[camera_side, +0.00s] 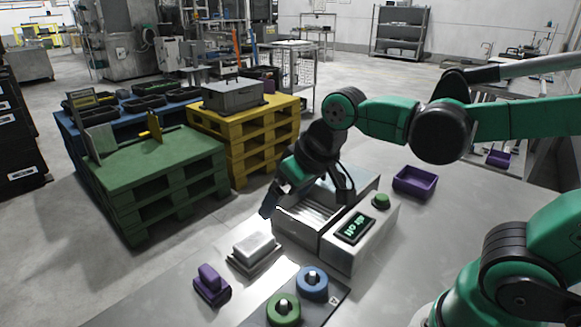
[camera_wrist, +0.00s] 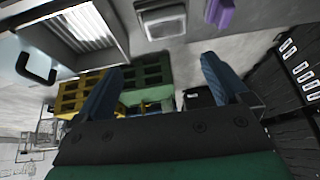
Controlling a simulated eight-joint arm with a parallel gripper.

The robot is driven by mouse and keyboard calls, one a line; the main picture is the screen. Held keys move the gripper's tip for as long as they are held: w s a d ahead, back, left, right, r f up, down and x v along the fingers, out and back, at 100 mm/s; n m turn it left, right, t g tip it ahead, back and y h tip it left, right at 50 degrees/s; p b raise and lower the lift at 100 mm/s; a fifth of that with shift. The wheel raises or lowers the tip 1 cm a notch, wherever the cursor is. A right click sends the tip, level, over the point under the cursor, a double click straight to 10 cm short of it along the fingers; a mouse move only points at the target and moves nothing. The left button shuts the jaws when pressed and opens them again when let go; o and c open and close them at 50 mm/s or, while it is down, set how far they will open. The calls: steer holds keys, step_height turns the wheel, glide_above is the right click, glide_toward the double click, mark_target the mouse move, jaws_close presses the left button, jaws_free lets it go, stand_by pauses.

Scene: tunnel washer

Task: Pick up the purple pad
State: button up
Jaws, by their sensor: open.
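The purple pad (camera_side: 211,285), a small block with a raised grip on a flat base, sits on the grey table at the lower left in the side view. It also shows in part at the top edge of the wrist view (camera_wrist: 220,12). My gripper (camera_side: 270,204) is in the air beside the washer's left end, up and to the right of the pad and apart from it. In the wrist view my gripper's two blue fingers (camera_wrist: 160,80) stand wide apart with nothing between them.
The washer (camera_side: 340,245) with a ribbed tray and a black handle stands right of the pad. A white block on a tray (camera_side: 254,249), green ring (camera_side: 284,308) and blue ring (camera_side: 313,283) are close by. A purple bin (camera_side: 415,182) sits behind.

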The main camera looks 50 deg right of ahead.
mark_target(207, 270)
steer(key=w+a+f+g, duration=0.1)
steer(key=w+a+f, duration=0.1)
steer(key=a, duration=0.1)
steer(key=w+a+f+g, duration=0.2)
steer(key=w+a+f, duration=0.1)
steer(key=a, duration=0.1)
steer(key=w+a+f+g, duration=0.2)
steer(key=a+f, duration=0.1)
steer(key=a, duration=0.1)
steer(key=shift+w+a, duration=0.15)
steer(key=shift+w, duration=0.1)
steer(key=shift+a+f+g, duration=0.2)
steer(key=shift+f+g, duration=0.1)
steer(key=shift+f, duration=2.65)
steer(key=shift+c, duration=0.2)
steer(key=c, duration=1.3)
steer(key=shift+r, duration=0.1)
step_height(207, 270, up, 20)
steer(key=shift+f, duration=0.1)
